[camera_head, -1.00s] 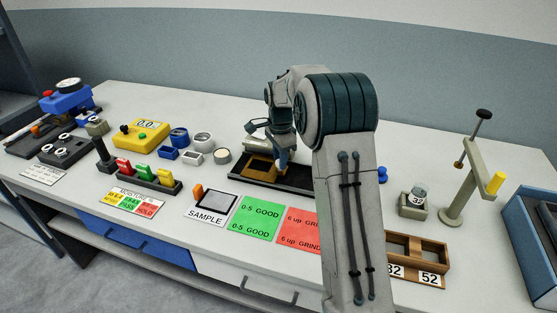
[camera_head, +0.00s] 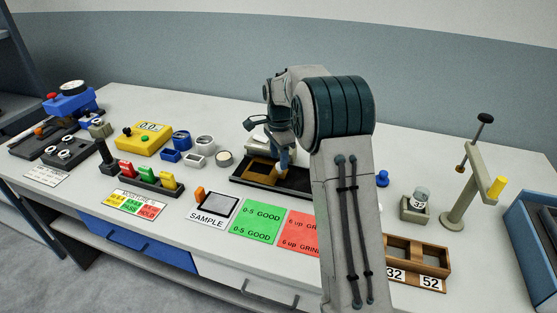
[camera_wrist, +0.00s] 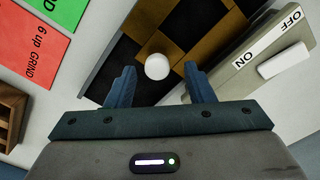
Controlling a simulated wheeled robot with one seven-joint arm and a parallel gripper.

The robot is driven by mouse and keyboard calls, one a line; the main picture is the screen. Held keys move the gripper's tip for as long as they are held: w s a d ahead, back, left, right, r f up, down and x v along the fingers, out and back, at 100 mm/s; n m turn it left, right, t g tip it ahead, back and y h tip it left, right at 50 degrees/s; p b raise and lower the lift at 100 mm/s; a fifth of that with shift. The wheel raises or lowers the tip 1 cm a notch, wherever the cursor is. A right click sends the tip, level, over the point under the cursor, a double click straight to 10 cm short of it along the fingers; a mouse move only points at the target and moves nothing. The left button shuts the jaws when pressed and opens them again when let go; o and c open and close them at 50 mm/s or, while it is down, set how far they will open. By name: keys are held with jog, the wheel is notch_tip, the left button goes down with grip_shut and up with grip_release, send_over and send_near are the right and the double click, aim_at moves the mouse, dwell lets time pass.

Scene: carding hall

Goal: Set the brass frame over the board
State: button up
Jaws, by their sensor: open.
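The brass frame (camera_wrist: 141,46) is a flat brown-gold piece lying on a black board (camera_wrist: 107,78). A round white knob (camera_wrist: 157,66) stands at the frame's near side in the wrist view. My gripper (camera_wrist: 160,84) is open, with one blue finger on each side of the knob, apart from it. In the head view the frame (camera_head: 259,172) and the black board (camera_head: 243,182) show at the back middle of the table. My gripper (camera_head: 283,160) is over their right part and hides some of them.
A grey ON/OFF unit (camera_wrist: 252,55) stands close beside the board. Green (camera_head: 256,221) and red (camera_head: 300,232) cards lie in front. A wooden rack (camera_head: 432,260) and small weight (camera_head: 420,198) are at the right. A yellow meter (camera_head: 146,137) and several small containers stand left.

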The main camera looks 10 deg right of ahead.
notch_tip(320, 180, up, 12)
dwell(0.3)
jog(key=s+a+r+n+t, duration=0.1)
jog(key=s+r+n, duration=0.2)
jog(key=s+n, duration=0.85)
jog(key=s+f+n+t, duration=0.1)
jog(key=s+f, duration=0.3)
jog(key=s, duration=0.7)
jog(key=s+a+f+n, duration=0.1)
jog(key=s+f+n, duration=0.1)
jog(key=s, duration=0.9)
jog(key=shift+s+f+n+t, duration=0.35)
jog(key=shift+f+t, duration=0.05)
jog(key=shift+f, duration=0.5)
